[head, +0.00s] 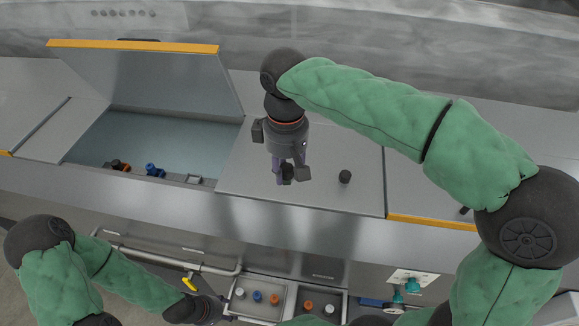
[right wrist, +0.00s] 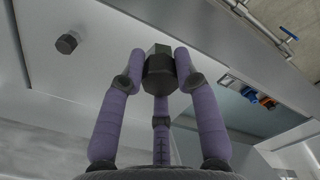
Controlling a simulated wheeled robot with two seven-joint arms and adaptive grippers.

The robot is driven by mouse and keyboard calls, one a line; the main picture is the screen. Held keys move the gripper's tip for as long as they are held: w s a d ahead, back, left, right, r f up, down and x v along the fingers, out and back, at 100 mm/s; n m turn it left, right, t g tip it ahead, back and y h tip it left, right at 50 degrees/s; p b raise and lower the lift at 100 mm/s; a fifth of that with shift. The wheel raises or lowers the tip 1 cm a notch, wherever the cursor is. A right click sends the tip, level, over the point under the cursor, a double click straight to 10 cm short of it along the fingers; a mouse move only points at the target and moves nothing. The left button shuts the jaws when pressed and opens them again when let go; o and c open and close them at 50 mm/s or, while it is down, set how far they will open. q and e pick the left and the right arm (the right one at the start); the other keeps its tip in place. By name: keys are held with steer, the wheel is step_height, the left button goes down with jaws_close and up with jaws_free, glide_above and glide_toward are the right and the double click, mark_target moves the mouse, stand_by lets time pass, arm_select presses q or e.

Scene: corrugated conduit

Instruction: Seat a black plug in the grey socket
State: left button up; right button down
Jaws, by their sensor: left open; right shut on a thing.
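My right gripper (head: 287,168) hangs over the grey worktop, its fingers shut on a black plug (head: 287,173). In the right wrist view the held plug (right wrist: 158,75) sits between the purple fingertips. A second black plug (head: 345,177) stands on the worktop to the right; it also shows in the right wrist view (right wrist: 67,43). A grey, frame-like fitting (head: 193,179) lies in the open bay at left; I cannot tell whether it is the grey socket. My left gripper (head: 213,308) is low at the bottom, open, its fingers hard to make out.
Blue (head: 154,169) and orange-black (head: 120,165) connectors sit along the bay's front edge. A raised lid (head: 150,75) stands behind the bay. Below the counter are a rail (head: 165,257) and trays (head: 262,284) of coloured caps. The worktop around the second plug is clear.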

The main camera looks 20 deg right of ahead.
mark_target(287, 167)
steer(key=shift+r+p, duration=1.55)
steer(key=shift+r, duration=0.5)
steer(key=shift+f, duration=0.1)
